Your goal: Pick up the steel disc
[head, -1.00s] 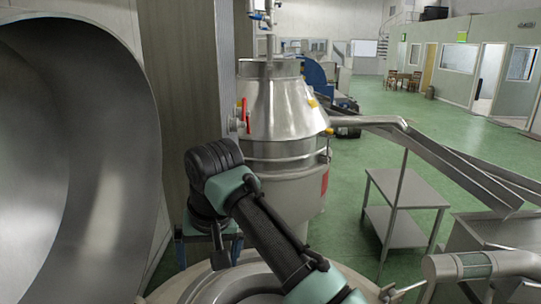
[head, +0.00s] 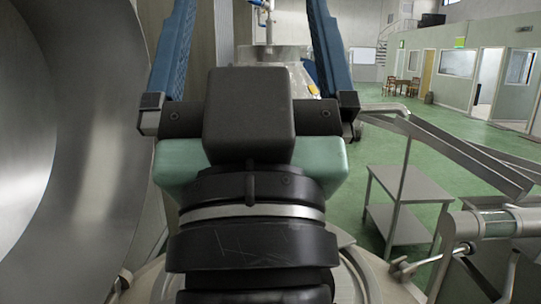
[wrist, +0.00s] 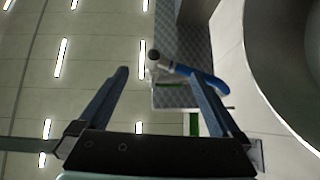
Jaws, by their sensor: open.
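I cannot make out a steel disc in either view. My gripper (head: 251,8) fills the upper middle of the head view, its two blue fingers spread wide and pointing up. It is open, and I see nothing held between the fingers. In the wrist view my gripper (wrist: 158,77) is also open, with the ceiling and its lights beyond it. My gripper and arm hide much of the middle and lower middle of the head view.
A large curved steel vessel (head: 85,150) stands close at left. A steel machine (head: 300,78) is mostly hidden behind my gripper. At right are a two-shelf steel table (head: 408,184) and a sloping chute (head: 455,150). Green floor (head: 390,125) lies open beyond.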

